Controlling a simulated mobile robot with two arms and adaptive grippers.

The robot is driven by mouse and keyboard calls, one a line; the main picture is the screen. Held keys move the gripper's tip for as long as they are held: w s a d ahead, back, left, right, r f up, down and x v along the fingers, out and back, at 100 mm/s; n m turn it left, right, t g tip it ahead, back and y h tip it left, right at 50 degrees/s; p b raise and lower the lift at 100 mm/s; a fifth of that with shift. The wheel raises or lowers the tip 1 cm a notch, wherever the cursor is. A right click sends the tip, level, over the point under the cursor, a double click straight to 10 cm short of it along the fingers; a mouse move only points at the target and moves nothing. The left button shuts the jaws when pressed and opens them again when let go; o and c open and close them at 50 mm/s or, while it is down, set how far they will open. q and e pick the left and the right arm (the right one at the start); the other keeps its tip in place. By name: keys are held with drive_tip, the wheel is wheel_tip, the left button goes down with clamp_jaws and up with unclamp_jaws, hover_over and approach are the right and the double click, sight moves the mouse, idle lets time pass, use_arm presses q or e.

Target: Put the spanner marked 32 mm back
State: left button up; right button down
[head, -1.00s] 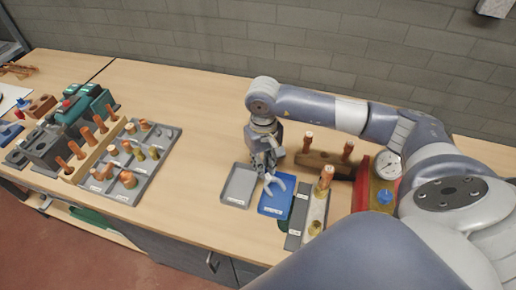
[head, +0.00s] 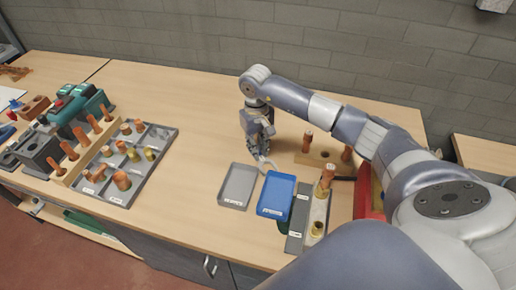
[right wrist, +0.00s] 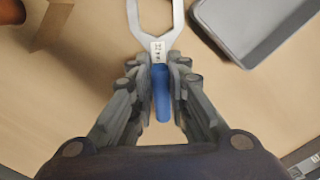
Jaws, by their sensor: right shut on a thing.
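My right gripper (head: 264,145) is shut on the spanner, which has a pale metal open-jaw head (head: 266,164). In the right wrist view my right gripper (right wrist: 160,82) pinches the spanner around its blue handle (right wrist: 162,100), just below a small white label (right wrist: 158,50) whose marking is too small to read surely. The jaw end points away from the gripper. The spanner is behind the blue tray (head: 276,208), which looks empty. The grey tray (head: 236,186) left of it is also empty. My left gripper is not in view.
A grey sectioned tray (head: 118,196) with copper and brass fittings lies at left. A wooden block (head: 318,159) with copper pieces stands right of the gripper. A narrow grey rack (head: 298,222) stands right of the blue tray. Bare table lies between the left tray and grey tray.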

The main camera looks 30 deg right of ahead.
drive_tip(key=shift+f, duration=0.1)
drive_tip(key=c, duration=1.5)
unclamp_jaws()
drive_tip(key=shift+c, duration=0.2)
wheel_tip(320, 180, up, 12)
drive_tip(key=b, duration=0.3)
drive_tip(key=shift+w+r+b, duration=0.2)
drive_tip(key=shift+b, duration=0.1)
